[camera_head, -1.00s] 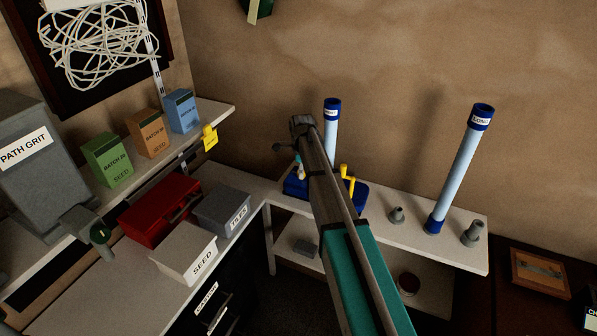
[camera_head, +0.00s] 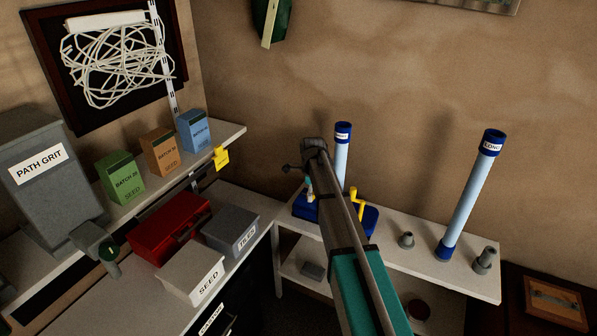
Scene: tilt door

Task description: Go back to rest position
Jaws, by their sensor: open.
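My arm reaches up from the bottom of the head view. My gripper (camera_head: 288,168) is a small dark shape at its far end, pointing left, in front of the wall and above the back shelf. Its jaws are open, and I see nothing held in them. Below it, a blue base (camera_head: 305,208) with a yellow crank (camera_head: 357,204) stands on the shelf, partly hidden by my arm. A short pale-blue tube (camera_head: 341,160) with a dark-blue cap rises behind the arm.
A tall tube labelled LONG (camera_head: 471,195) leans on the white shelf (camera_head: 455,278), near grey fittings (camera_head: 483,261). At left are a PATH GRIT hopper (camera_head: 45,190), seed boxes (camera_head: 160,152), a red case (camera_head: 170,228) and a SEED bin (camera_head: 192,276). The wall above my gripper is clear.

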